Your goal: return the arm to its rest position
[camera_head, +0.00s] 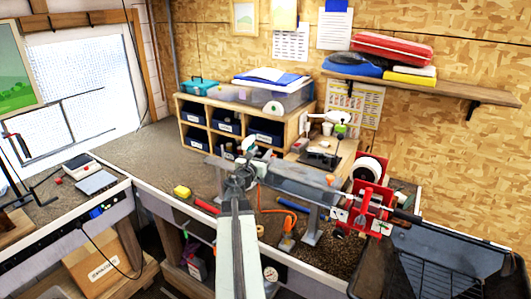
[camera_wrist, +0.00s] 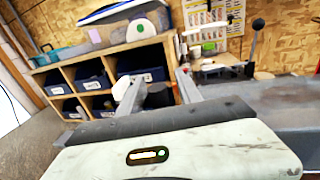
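My arm (camera_head: 238,255) reaches up from the bottom of the head view, over the workbench. My gripper (camera_head: 247,165) is at its far end, in front of the cubby shelf and near the left end of a grey beam. In the wrist view my gripper (camera_wrist: 156,82) shows two grey fingers with pale tips, spread apart. I see nothing held between them. The shelf with dark bins shows beyond the fingers.
A grey beam (camera_head: 300,187) runs right to a red clamp (camera_head: 368,205) with a dark shaft. A cubby shelf (camera_head: 207,101) stands behind. The bench surface (camera_head: 135,148) at left is mostly clear.

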